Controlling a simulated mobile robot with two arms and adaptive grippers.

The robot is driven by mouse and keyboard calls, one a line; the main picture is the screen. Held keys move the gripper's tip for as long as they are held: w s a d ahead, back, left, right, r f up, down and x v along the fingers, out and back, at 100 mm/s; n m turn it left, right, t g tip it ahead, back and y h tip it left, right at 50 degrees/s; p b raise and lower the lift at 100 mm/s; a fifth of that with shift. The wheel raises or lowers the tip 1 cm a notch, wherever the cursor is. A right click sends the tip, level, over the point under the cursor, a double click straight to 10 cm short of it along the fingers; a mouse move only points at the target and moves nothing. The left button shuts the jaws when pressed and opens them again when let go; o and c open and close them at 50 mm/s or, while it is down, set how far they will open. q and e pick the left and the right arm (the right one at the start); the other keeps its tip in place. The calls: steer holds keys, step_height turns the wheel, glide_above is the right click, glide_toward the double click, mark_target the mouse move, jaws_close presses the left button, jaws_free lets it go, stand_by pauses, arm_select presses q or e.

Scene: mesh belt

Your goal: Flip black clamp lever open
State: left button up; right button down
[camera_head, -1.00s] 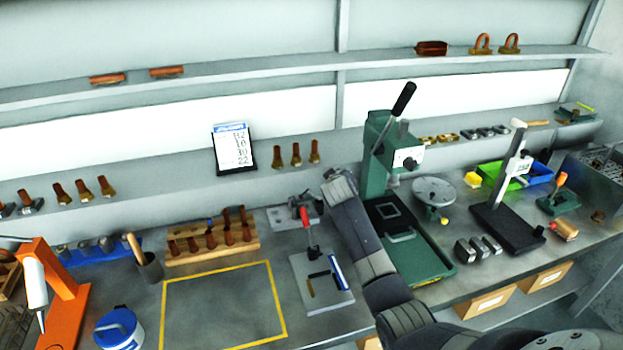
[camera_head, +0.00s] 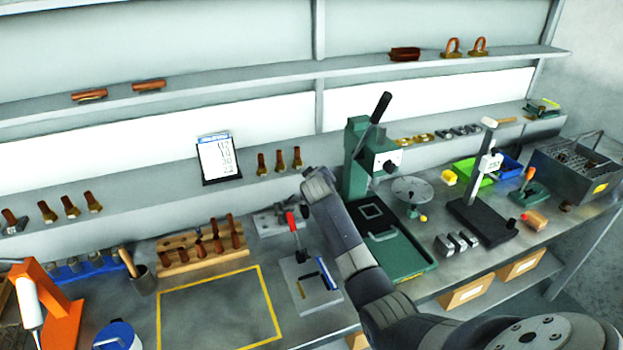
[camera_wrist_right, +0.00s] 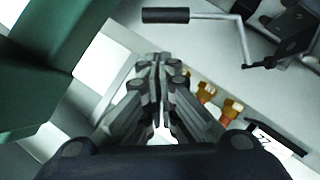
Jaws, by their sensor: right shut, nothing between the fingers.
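A black lever handle (camera_wrist_right: 166,15) on a bent metal rod shows at the top of the right wrist view. The rod runs to a dark bracket (camera_wrist_right: 290,22) at the upper right. My right gripper (camera_wrist_right: 160,62) is shut and empty, apart from the handle in the picture. In the head view my right arm reaches over the bench and hides its own fingers. A grey clamp fixture (camera_head: 268,224) stands left of my right wrist. My left gripper is not in view.
A green press (camera_head: 356,180) with a long black handle stands right of my wrist; green metal (camera_wrist_right: 35,70) fills the wrist view's left side. Copper lugs (camera_head: 279,161) and a number board (camera_head: 217,158) are behind. The yellow-outlined bench area (camera_head: 215,310) is clear.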

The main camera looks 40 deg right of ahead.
arm_select(q)
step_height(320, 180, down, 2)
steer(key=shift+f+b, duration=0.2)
steer(key=shift+b, duration=0.85)
arm_select(e)
steer(key=v, duration=0.9)
steer(key=shift+s, duration=0.3)
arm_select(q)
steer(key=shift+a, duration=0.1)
arm_select(e)
steer(key=shift+a+r, duration=0.1)
